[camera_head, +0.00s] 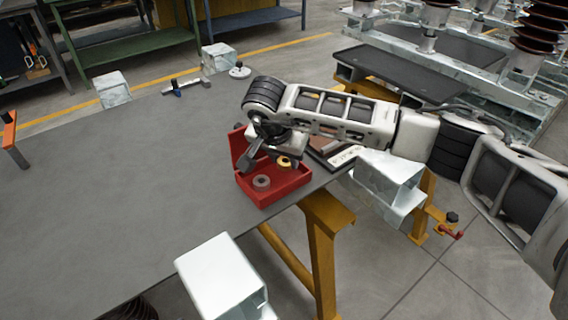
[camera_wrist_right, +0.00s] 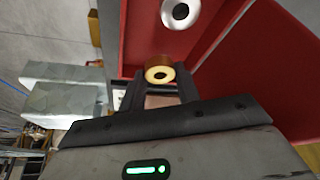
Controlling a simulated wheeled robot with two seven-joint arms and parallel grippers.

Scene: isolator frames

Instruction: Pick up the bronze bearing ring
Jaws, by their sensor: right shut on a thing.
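The bronze bearing ring (camera_head: 284,162) is in the right part of a small open red box (camera_head: 283,192) near the table's edge. In the right wrist view the ring (camera_wrist_right: 159,74) sits between the fingertips of my right gripper (camera_wrist_right: 157,88). In the head view the right gripper (camera_head: 270,156) reaches down into the box, its jaws partly hidden by the wrist. It is shut on the ring, which is still inside the box walls. A grey metal ring (camera_head: 261,182) lies apart from it in the same box and shows in the wrist view (camera_wrist_right: 180,13). My left gripper is not in view.
The box's raised lid (camera_head: 239,143) stands at its left rear. A dark tray-like item (camera_head: 333,150) lies right of the box. Pale metal blocks (camera_head: 388,180) stand at the right. The grey table (camera_head: 130,190) is clear on the left.

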